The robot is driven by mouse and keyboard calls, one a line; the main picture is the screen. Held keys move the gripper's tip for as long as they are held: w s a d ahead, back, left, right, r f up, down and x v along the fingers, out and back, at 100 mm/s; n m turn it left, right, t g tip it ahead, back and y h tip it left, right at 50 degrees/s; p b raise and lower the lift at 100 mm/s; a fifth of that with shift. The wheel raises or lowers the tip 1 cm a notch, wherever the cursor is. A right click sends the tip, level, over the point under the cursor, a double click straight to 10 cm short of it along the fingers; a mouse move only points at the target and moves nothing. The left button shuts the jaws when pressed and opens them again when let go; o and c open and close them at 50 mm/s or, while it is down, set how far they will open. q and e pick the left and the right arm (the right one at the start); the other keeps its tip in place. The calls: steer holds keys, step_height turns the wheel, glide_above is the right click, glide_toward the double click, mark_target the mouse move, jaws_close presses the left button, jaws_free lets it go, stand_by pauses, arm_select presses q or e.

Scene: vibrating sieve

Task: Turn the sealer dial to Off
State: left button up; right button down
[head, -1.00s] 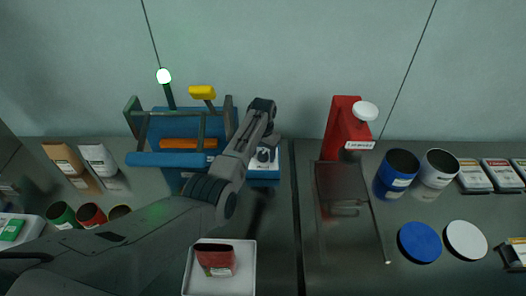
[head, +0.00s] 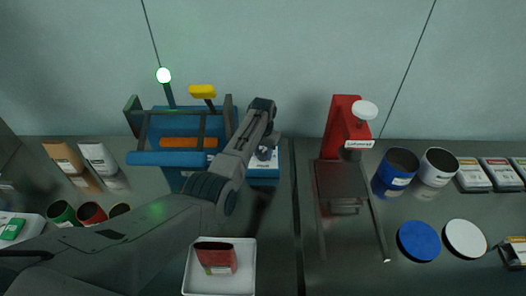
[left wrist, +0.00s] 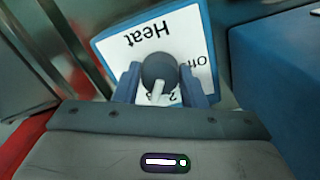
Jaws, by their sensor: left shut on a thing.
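The blue sealer (head: 165,158) stands at the back left, with an orange bar across its front. Its white dial panel (head: 262,171) is at its right side. In the left wrist view the panel (left wrist: 133,57) shows upside down with "Heat", "Off" and a "2". The round dark dial (left wrist: 158,69) has a white pointer that points down in the picture, beside the "2" and away from "Off". My left gripper (left wrist: 160,80) is shut on the dial, one finger on each side. In the head view my left gripper (head: 266,146) is at the dial.
A white tray (head: 249,276) with a red pouch (head: 216,258) lies in front of the sealer. A red machine (head: 341,125) with a dark platform stands to the right. Open cans (head: 396,168) and lids (head: 419,241) are further right. Brown and white bags (head: 98,157) stand at the left.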

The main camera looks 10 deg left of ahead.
arm_select(q)
steer(key=n+p, duration=0.1)
steer(key=n, duration=0.4)
steer(key=shift+r, duration=0.1)
steer(key=n, duration=0.2)
steer(key=shift+n+p, duration=0.35)
steer(key=shift+n, duration=0.05)
steer(key=n, duration=0.3)
steer(key=shift+n, duration=0.3)
steer(key=n, duration=0.6)
steer(key=shift+p, duration=0.4)
steer(key=n, duration=0.4)
steer(key=shift+w+n, duration=0.1)
steer(key=shift+n, duration=0.7)
